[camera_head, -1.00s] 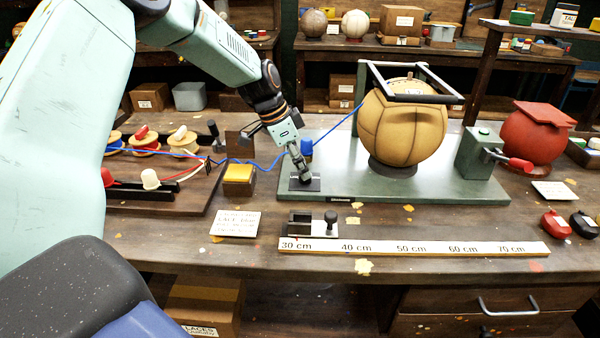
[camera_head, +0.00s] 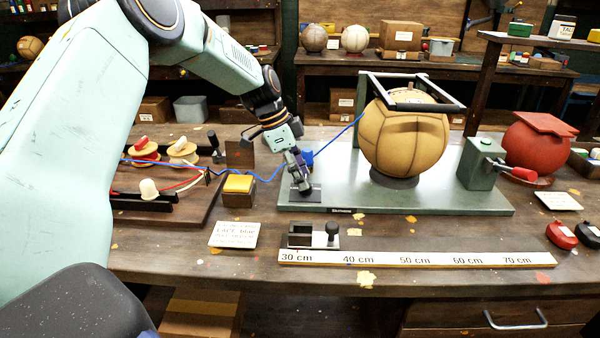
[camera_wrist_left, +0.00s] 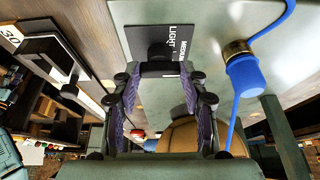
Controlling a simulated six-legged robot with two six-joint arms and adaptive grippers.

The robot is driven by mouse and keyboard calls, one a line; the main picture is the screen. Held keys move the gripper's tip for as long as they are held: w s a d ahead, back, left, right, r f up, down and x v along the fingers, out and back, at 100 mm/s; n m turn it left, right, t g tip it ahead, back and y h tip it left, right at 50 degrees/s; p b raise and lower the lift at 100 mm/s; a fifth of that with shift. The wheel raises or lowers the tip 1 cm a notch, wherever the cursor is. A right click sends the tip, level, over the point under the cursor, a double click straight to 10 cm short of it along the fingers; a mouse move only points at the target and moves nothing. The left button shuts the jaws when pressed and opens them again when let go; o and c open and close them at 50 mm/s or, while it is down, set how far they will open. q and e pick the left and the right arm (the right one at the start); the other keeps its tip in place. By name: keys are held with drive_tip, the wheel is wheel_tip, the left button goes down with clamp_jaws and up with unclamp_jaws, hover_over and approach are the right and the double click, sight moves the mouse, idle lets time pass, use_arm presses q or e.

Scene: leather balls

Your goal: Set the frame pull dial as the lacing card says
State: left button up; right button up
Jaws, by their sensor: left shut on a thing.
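The lacing card (camera_head: 233,235) lies on the bench left of the ruler; its print is too small to read. The frame pull dial (camera_head: 305,195) sits on a dark plate at the left front of the green base (camera_head: 425,197). My left gripper (camera_head: 301,187) comes down on it from above. In the left wrist view the dial's black knob (camera_wrist_left: 160,69) is between the fingertips of my left gripper (camera_wrist_left: 163,76), which is shut on it. The words LIGHT and MEDIUM show on the plate beside the knob; the pointer's setting cannot be told. My right gripper is not in view.
A tan leather ball (camera_head: 400,140) sits under a black frame (camera_head: 415,92) on the base. A blue-capped post (camera_head: 307,157) with a blue lace stands close behind my left gripper. A yellow-topped block (camera_head: 238,187) is left. The ruler (camera_head: 415,259) lies in front.

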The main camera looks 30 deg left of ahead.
use_arm(q)
drive_tip(key=o, duration=0.7)
drive_tip(key=shift+s+d+f, duration=0.1)
drive_tip(key=shift+f, duration=0.05)
drive_tip(key=o, duration=0.4)
drive_tip(key=shift+o, duration=0.2)
drive_tip(key=shift+r, duration=0.2)
drive_tip(key=v, duration=1.2)
drive_tip(key=shift+f, duration=0.1)
